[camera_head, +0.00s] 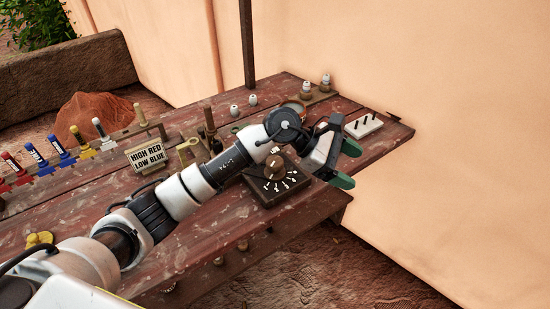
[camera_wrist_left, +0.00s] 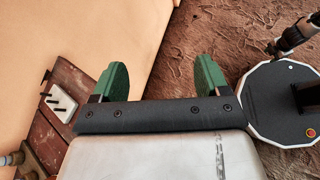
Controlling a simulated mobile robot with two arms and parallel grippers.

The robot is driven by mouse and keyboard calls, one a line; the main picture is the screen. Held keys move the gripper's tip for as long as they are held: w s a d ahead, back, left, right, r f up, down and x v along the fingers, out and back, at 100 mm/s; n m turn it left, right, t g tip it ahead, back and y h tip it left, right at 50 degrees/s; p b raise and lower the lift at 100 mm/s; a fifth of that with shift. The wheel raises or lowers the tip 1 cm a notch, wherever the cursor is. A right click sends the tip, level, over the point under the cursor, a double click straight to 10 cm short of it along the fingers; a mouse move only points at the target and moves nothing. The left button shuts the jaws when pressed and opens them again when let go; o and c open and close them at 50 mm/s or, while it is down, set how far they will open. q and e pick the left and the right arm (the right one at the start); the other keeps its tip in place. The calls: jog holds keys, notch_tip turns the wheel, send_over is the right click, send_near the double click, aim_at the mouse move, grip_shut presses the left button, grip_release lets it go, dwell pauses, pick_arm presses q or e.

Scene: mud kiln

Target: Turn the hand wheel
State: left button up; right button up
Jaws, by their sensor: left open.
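I cannot make out a clear hand wheel in either view. A round brown knob (camera_head: 275,165) sits on a dark dial box (camera_head: 262,194) with white marks, on the bench beneath my left arm. My left gripper (camera_head: 347,164) is open and empty, to the right of the dial box and out past the bench's front edge. Its green fingers also show in the left wrist view (camera_wrist_left: 162,72), with nothing between them. My left arm hides part of the bench. My right gripper is in neither view.
The red wooden bench (camera_head: 225,218) carries a sign (camera_head: 146,156), several coloured handles (camera_head: 62,150) and a white pegged block (camera_head: 363,126). The block also shows in the wrist view (camera_wrist_left: 62,102). A plaster wall (camera_head: 470,150) stands behind. The dirt floor (camera_head: 330,270) is open in front.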

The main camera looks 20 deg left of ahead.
pick_arm(q)
jog(key=w+a+f+m+y, duration=0.2)
jog(key=w+a+m+y, duration=0.15)
jog(key=a+y, duration=0.4)
jog(key=y, duration=0.5)
send_near(275, 161)
jog(key=shift+g, duration=0.3)
jog(key=f, duration=0.3)
jog(key=f+p, duration=0.1)
jog(key=f, duration=0.5)
jog(key=shift+w+f, duration=0.15)
jog(key=shift+w, duration=0.1)
jog(key=c, duration=0.9)
jog(key=shift+a+n, duration=0.1)
jog(key=shift+n, duration=0.15)
